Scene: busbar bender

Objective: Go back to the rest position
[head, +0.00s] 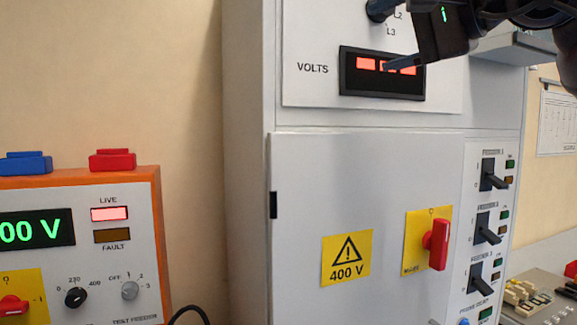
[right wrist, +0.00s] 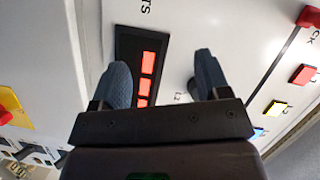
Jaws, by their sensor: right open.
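My right gripper (head: 388,40) is at the top right of the head view, in front of the upper panel of the grey cabinet (head: 365,170). One finger crosses the red-lit volts display (head: 350,85). In the right wrist view, the gripper (right wrist: 160,75) has its two fingers wide apart with nothing between them except the panel behind. The left finger overlaps the edge of the display (right wrist: 147,88) there. I cannot tell the gap between fingertips and panel. My left gripper is not in view.
A red switch (head: 437,244) and several black feeder handles (head: 487,235) stick out of the cabinet front. An orange test feeder (head: 120,245) stands at left, with blue (head: 25,163) and red (head: 112,160) pieces on top. A grey ledge (head: 525,48) juts out at upper right.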

